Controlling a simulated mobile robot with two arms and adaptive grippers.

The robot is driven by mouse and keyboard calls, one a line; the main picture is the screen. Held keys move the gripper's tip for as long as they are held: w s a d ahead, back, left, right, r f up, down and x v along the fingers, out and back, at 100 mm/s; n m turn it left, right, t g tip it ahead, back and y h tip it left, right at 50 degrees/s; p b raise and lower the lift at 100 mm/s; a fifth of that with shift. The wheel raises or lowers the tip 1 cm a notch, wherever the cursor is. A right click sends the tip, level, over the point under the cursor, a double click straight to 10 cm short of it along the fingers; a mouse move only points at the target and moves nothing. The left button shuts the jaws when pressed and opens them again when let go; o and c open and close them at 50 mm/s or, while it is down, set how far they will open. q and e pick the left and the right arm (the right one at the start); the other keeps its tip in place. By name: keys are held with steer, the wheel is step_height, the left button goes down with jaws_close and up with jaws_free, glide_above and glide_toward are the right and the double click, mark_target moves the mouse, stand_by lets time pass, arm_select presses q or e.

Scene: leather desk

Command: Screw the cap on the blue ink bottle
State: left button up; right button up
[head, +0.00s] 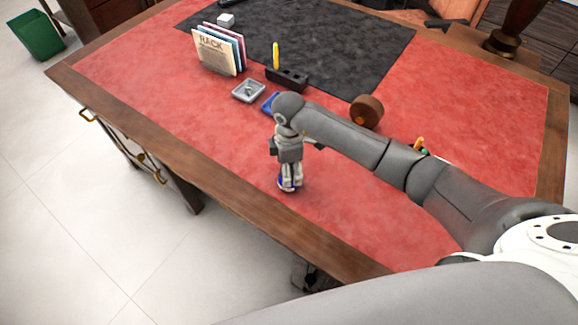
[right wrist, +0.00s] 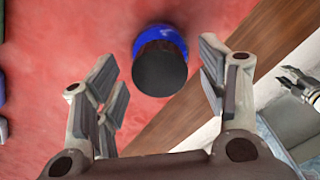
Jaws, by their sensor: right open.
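The blue ink bottle (head: 287,187) stands on the red leather near the front edge of the desk. In the right wrist view the bottle (right wrist: 160,37) shows as a blue rim below its dark round cap (right wrist: 160,70). The cap sits on top of the bottle; how tightly cannot be told. My right gripper (head: 290,183) points down over the bottle. Its fingers (right wrist: 165,75) are open, one on each side of the cap, with visible gaps. Metal finger-like parts (right wrist: 298,82) beyond the desk edge may be my left gripper; their state is unclear.
A tape roll (head: 367,112), a square grey dish (head: 249,90), a pen holder (head: 287,78) and a card rack (head: 218,50) stand farther back. A blue item (head: 270,102) is partly hidden by my right arm. The leather left of the bottle is clear.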

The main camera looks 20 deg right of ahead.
step_height(320, 180, up, 12)
stand_by(0.6)
